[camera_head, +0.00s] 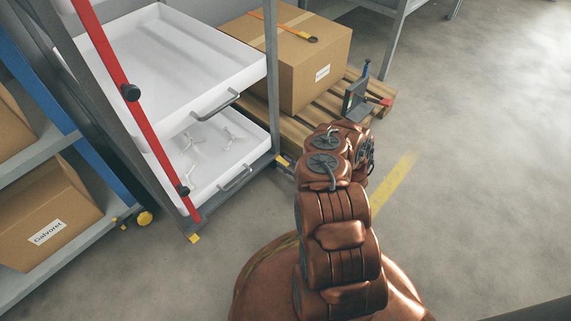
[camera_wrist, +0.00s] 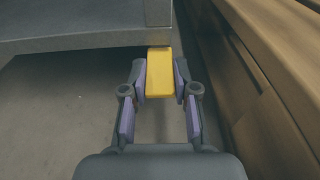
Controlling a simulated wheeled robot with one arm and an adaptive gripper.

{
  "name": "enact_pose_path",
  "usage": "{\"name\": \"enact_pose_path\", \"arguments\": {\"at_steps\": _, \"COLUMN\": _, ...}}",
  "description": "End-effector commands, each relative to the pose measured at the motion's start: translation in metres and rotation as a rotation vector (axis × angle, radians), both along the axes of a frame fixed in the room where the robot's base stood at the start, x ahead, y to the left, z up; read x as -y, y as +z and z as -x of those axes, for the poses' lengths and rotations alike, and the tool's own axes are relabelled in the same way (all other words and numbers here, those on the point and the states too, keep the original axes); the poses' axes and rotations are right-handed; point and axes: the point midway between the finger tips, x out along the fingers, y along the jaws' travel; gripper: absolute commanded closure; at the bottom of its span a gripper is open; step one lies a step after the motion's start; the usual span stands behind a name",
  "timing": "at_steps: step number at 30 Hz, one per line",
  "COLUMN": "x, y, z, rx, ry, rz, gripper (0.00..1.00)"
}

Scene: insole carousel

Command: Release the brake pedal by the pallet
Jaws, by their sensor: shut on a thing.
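The yellow brake pedal (camera_wrist: 160,70) is in the middle of the wrist view, under the grey edge of the rack (camera_wrist: 70,38) and beside the wooden pallet (camera_wrist: 275,85). My gripper (camera_wrist: 161,84) is shut on the pedal, with a finger on each of its sides. In the head view the pedal (camera_head: 282,160) shows small at the foot of the rack's right post, next to the pallet (camera_head: 286,133). My arm hides most of my gripper in the head view. I cannot tell the pedal's tilt clearly.
The rack holds white trays (camera_head: 171,60) with several white pieces in the lower one. Another yellow pedal (camera_head: 193,238) is at the front post. A cardboard box (camera_head: 295,65) and a dark bracket (camera_head: 355,100) stand on the pallet. Floor at right is clear.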

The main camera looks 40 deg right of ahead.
Motion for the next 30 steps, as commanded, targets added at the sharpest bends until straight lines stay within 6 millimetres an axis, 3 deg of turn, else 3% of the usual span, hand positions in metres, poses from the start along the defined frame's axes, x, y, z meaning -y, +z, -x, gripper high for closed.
{"name": "enact_pose_path", "arguments": {"at_steps": 18, "x": -0.002, "y": 0.020, "z": -0.004, "rx": -0.352, "ry": 0.003, "rz": 0.083, "gripper": 1.00}}
{"name": "enact_pose_path", "arguments": {"at_steps": 30, "x": -0.002, "y": 0.023, "z": -0.005, "rx": -0.470, "ry": 0.001, "rz": 0.110, "gripper": 1.00}}
